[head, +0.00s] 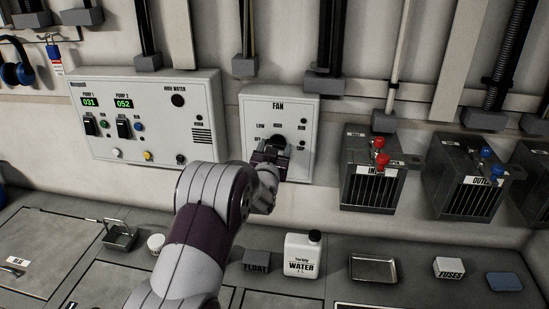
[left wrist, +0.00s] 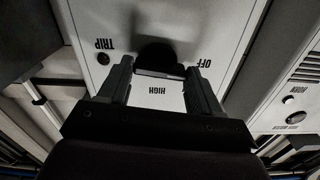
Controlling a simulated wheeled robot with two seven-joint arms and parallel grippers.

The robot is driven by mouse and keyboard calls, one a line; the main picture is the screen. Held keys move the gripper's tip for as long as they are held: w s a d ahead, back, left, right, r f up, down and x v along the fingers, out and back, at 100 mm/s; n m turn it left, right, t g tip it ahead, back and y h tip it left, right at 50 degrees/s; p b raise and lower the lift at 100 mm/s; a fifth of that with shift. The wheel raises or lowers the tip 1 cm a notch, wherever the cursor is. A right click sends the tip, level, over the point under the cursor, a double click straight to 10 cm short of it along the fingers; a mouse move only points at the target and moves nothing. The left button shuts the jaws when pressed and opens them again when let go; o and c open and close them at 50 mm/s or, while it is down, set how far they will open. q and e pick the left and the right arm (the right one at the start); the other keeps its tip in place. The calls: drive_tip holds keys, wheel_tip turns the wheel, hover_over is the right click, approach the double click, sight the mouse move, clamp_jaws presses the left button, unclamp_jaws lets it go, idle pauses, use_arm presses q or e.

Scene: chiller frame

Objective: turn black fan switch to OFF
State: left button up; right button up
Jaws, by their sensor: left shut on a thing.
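The white fan panel (head: 305,110) is mounted on the wall, with FAN at the top and the labels LOW, HIGH and OFF around its black fan switch (head: 277,140). My left gripper (head: 269,153) is at the switch, shut on it. In the left wrist view the dark switch (left wrist: 155,52) shows between and beyond the two fingers of my left gripper (left wrist: 157,74). The labels OFF, HIGH and TRIP appear upside down there. I cannot tell which label the switch points to. My right gripper is not in view.
A white pump panel (head: 150,140) with displays and switches is left of the fan panel. The counter below holds a water bottle (head: 302,257), a grey float block (head: 256,264) and a metal tray (head: 373,268).

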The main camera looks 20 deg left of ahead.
use_arm(q)
drive_tip(key=shift+f+n+b, duration=0.15)
drive_tip(key=shift+n+b, duration=0.45)
drive_tip(key=shift+n, duration=0.2)
drive_tip(key=o, duration=1.1)
drive_tip(key=shift+c, duration=0.2)
drive_tip(key=shift+s, duration=0.15)
drive_tip(key=b+v, duration=0.2)
drive_tip(key=v, duration=1)
drive_tip(key=shift+s+b, duration=0.25)
drive_tip(key=shift+b, duration=0.1)
